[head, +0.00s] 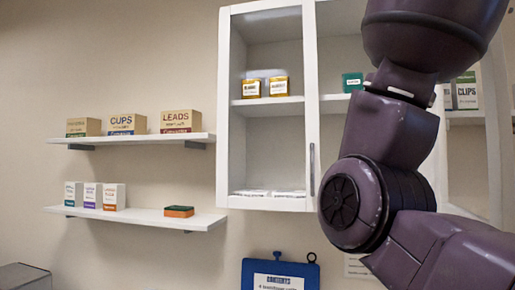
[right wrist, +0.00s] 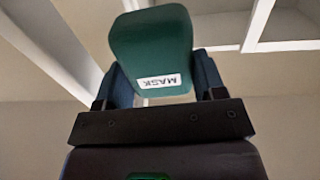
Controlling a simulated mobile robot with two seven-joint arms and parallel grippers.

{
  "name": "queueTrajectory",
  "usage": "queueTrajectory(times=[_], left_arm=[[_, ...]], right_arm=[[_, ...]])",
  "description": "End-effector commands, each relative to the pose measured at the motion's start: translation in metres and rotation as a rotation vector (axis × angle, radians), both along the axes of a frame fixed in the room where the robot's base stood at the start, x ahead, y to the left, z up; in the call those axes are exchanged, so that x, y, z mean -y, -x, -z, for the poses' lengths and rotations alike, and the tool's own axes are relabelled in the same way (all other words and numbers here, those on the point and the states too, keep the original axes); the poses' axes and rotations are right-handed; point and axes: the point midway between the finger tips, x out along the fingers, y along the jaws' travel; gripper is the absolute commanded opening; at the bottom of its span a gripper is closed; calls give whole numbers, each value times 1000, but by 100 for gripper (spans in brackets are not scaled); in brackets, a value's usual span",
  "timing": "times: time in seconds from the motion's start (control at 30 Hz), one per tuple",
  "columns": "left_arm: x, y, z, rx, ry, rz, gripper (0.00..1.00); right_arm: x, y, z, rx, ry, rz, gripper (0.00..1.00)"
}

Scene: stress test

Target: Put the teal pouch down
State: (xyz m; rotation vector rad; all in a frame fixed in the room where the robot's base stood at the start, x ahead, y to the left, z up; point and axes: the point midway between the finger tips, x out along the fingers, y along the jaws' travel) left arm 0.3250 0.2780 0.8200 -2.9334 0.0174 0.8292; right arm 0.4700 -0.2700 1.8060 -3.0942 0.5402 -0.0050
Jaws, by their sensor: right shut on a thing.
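The teal pouch (right wrist: 152,45), dark green-teal with a white MASK label that reads upside down, is between the two fingers of my right gripper (right wrist: 165,82) in the right wrist view. The gripper is shut on it, and the pouch extends past the fingertips. In the head view my right arm covers much of the right side and its gripper is hidden. A small teal item with a white label (head: 352,82) shows at shelf height beside the arm; I cannot tell whether it is the held pouch or another one. My left gripper is not in view.
Two wall shelves (head: 150,138) at left carry boxes and an orange-green sponge (head: 179,211). A blue CONTENTS board (head: 280,270) is below. Right shelving holds a CLIPS box (head: 467,92).

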Motion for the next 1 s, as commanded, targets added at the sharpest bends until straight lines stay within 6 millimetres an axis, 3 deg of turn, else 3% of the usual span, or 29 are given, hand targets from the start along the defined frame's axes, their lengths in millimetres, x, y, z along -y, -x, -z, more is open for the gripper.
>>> queueTrajectory(times=[0.47, 1.0], left_arm=[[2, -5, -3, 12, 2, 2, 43], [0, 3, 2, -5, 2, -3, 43]], right_arm=[[-20, 42, -49, -1, 2, 0, 39], [-58, -1, 5, -5, 3, -75, 39]])
